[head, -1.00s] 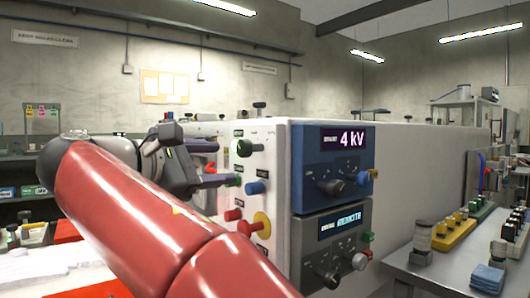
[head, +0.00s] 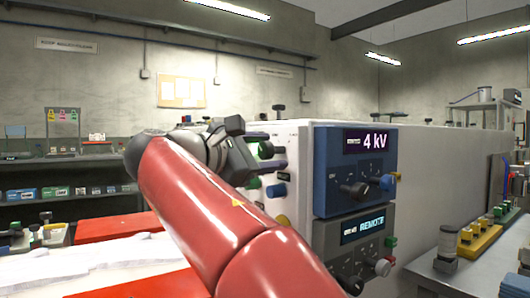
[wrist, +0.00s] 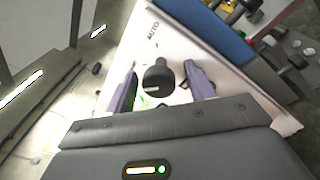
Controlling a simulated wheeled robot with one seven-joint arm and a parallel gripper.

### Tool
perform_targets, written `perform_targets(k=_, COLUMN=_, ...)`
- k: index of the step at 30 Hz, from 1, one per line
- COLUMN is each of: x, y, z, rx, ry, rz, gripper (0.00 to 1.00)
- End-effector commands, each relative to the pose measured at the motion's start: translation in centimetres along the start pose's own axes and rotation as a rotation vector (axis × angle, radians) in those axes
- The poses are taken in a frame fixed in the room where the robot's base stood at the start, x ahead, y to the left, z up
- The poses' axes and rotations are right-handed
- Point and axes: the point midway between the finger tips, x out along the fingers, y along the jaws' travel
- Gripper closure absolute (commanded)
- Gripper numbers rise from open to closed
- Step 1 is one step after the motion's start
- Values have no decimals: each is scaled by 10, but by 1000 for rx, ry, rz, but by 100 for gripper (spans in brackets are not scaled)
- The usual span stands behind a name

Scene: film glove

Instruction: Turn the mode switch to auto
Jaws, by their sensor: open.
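The mode switch looks like the dark round knob (wrist: 157,76) on the cabinet's white face in the wrist view. The word AUTO (wrist: 153,31) is printed on the panel beyond it. My gripper (wrist: 160,88) is open, with one purple finger on each side of the knob; I cannot tell whether either finger touches it. In the head view my gripper (head: 268,157) is at the upper part of the white side panel (head: 291,140), where the fingers and arm hide much of the knob.
A blue knob (head: 276,190) sits below my fingers. The blue 4 kV module (head: 330,165) and the grey REMOTE module (head: 335,240) are around the corner to the right, with protruding knobs. Red trays (head: 110,228) lie on the left bench.

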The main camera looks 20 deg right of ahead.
Motion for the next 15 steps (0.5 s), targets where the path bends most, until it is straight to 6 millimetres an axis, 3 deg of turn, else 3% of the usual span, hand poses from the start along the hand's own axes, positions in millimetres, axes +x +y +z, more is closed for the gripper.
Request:
perform_targets(k=1, x=0, y=0, z=0, rx=0, ry=0, rz=0, gripper=46)
perform_targets(k=11, x=0, y=0, z=0, rx=0, ry=0, rz=0, gripper=89)
perform_targets(k=15, x=0, y=0, z=0, rx=3, ry=0, rz=-1, gripper=91)
